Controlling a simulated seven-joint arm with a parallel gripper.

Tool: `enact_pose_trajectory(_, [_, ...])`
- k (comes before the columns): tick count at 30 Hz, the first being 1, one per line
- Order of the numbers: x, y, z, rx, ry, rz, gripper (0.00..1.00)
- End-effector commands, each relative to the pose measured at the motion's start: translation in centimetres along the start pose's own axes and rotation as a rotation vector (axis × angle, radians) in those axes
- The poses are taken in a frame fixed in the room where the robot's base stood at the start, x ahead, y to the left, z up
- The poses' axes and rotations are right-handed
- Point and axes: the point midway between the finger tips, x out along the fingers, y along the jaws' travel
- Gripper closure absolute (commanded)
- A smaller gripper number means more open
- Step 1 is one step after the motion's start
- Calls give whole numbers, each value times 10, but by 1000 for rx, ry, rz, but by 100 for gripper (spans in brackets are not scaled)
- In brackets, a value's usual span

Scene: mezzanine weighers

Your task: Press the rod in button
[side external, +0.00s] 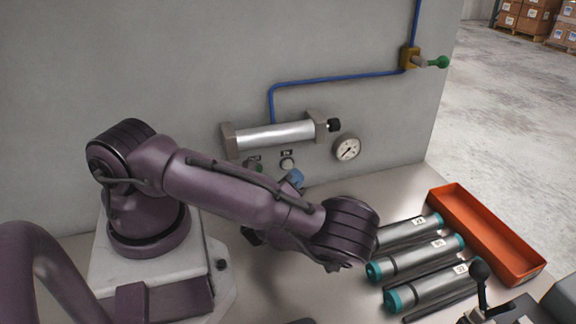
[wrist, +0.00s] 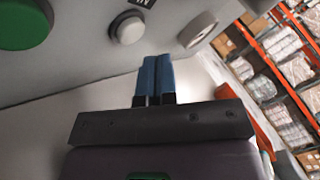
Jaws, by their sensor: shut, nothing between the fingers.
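The rod in button is a round white button (wrist: 128,30) in a grey collar on the wall panel, under a small "IN" label. It also shows in the side view (side external: 288,163). A larger green button (wrist: 22,22) sits to its left, and shows in part in the side view (side external: 255,169). My gripper (wrist: 157,62) has its blue fingers together with nothing between them. In the wrist view the fingertips appear below and right of the white button, with a visible gap in the picture. In the side view the blue fingers (side external: 293,178) show just below the button, partly behind my arm.
A silver cylinder (side external: 275,136) with a black rod end (side external: 334,125) is mounted above the buttons. A gauge (side external: 346,148) is to the right. Teal-ended cylinders (side external: 412,262) and an orange tray (side external: 487,233) occupy the bench's right side.

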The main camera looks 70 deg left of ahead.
Motion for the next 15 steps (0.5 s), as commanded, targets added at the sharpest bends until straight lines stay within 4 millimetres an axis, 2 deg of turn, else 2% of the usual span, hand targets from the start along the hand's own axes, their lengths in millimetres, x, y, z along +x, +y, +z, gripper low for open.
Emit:
enact_pose_trajectory(9, [-23,-17,-17,-3,2,-1,100])
enact_pose_trajectory(15, [-30,-22,-22,-1,1,0,100])
